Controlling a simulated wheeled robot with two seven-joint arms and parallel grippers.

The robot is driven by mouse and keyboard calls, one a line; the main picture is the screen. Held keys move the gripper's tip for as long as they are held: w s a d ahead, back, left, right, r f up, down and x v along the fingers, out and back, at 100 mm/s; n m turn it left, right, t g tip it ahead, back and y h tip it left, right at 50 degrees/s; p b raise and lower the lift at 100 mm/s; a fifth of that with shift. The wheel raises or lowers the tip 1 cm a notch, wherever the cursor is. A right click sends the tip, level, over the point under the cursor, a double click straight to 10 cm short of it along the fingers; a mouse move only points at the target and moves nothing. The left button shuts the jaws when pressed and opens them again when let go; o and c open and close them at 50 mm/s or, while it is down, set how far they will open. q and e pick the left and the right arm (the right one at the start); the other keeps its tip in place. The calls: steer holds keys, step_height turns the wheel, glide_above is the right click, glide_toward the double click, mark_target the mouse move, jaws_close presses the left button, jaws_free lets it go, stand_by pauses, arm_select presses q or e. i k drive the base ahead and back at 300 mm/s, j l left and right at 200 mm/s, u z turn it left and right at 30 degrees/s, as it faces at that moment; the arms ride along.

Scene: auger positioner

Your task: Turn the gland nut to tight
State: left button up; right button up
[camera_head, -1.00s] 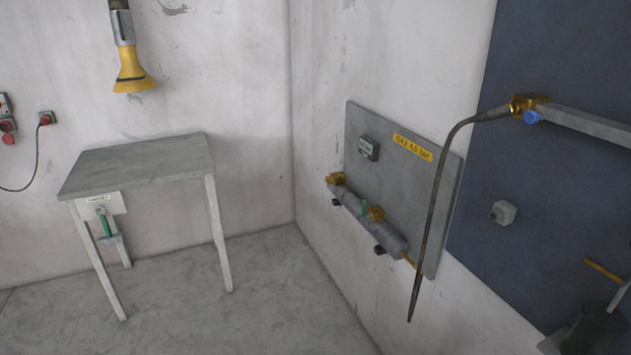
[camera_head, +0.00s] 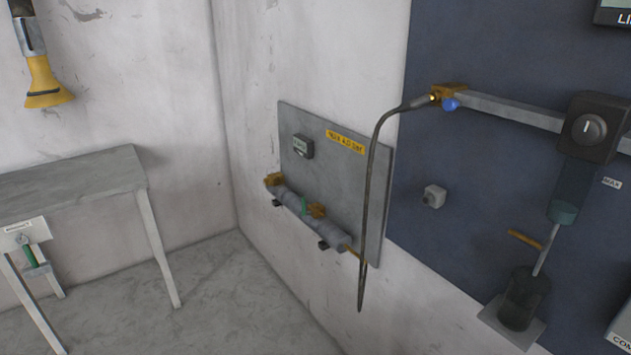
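I cannot tell for sure which part is the gland nut. A small light-grey, blocky fitting (camera_head: 433,195) sticks out of the dark blue panel (camera_head: 470,160). A brass fitting (camera_head: 449,95) with a blue knob (camera_head: 451,104) is at the left end of a grey bar, and a dark hose (camera_head: 375,160) hangs from it. More brass fittings (camera_head: 317,210) sit on a grey pipe (camera_head: 328,232) on the wall plate. Neither of my grippers is in view.
A black unit with a dial (camera_head: 590,129) is on the bar's right, above a dark cylinder (camera_head: 525,298) on a square base. A grey table (camera_head: 75,183) stands at left. A yellow funnel-shaped thing (camera_head: 46,80) hangs at upper left. The floor between is clear.

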mark_target(267, 181)
steer(key=i+j+z, duration=0.1)
steer(key=i+j, duration=0.25)
steer(key=i+j+z, duration=0.1)
steer(key=i+j, duration=0.3)
steer(key=i+j+z, duration=0.15)
steer(key=i+j, duration=0.15)
steer(key=j, duration=0.15)
steer(key=i+j+z, duration=0.1)
steer(key=i+j, duration=0.25)
steer(key=i+j+z, duration=0.1)
steer(key=i+j, duration=0.2)
steer(key=j, duration=0.3)
